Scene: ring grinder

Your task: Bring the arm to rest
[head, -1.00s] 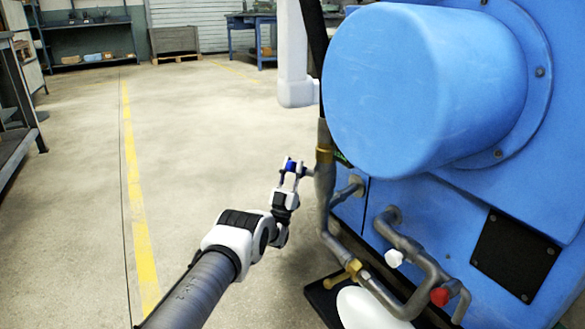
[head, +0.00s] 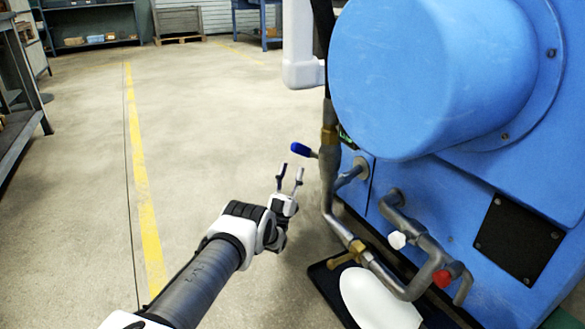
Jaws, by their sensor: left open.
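My left arm comes in from the lower left in the head view. Its gripper (head: 289,177) is open and empty, with two thin fingers pointing up and apart. The gripper is just below and left of a blue lever handle (head: 302,149) on the grey pipe (head: 328,175), with a visible gap between them. The handle sticks out to the left, close to level. My right gripper is not in view.
The blue grinder (head: 430,75) fills the right side, with pipes, a white knob (head: 397,240) and a red knob (head: 443,278) low on it. A dark shelf (head: 20,90) stands at far left. Open concrete floor with a yellow line (head: 142,190) lies left of the arm.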

